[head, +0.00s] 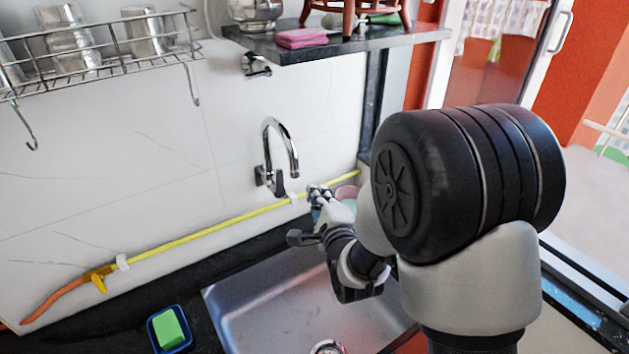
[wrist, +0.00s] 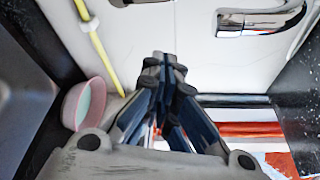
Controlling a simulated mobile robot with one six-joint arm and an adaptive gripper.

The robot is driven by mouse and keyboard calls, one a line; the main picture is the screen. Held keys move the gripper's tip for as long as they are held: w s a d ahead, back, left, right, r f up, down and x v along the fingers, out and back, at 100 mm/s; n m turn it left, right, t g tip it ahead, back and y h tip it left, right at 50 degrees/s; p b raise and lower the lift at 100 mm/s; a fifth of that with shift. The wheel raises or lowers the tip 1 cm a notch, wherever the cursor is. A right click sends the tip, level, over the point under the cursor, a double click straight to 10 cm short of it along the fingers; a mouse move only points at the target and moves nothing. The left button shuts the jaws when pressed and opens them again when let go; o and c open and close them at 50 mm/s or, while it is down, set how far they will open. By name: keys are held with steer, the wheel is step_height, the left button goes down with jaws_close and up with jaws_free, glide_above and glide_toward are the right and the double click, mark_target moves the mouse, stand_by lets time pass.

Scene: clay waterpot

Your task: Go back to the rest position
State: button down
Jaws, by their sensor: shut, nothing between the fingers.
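My gripper (head: 319,194) is over the far right end of the sink, near the wall, to the right of the tap. In the wrist view its fingers (wrist: 166,62) are together at the tips with nothing between them. A pink-rimmed bowl (wrist: 84,104) with a pale inside is to the left of my fingers in the wrist view. The bowl (head: 347,193) also shows in the head view, partly hidden behind my gripper and arm. I cannot tell whether the gripper touches it.
A curved chrome tap (head: 272,150) stands out from the wall. A yellow pipe (head: 205,233) runs along it. Below is a steel sink (head: 270,300); a blue dish (head: 153,336) with a green sponge (head: 169,327) is to its left. A dark shelf (head: 330,43) overhangs.

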steer(key=s+d+r+n+g+h, duration=0.3)
steer(key=s+d+r+n+g, duration=0.25)
steer(key=s+d+n, duration=0.55)
steer(key=s+d+n+g, duration=0.1)
steer(key=s+n+g, duration=0.2)
steer(key=s, duration=0.9)
steer(key=s+d+n+g+h, duration=0.1)
steer(key=s+d+n+g, duration=0.1)
steer(key=s, duration=1)
steer(key=shift+d+n+g, duration=0.15)
steer(key=shift+n+g, duration=0.4)
steer(key=shift+n, duration=0.65)
steer(key=shift+s, duration=0.1)
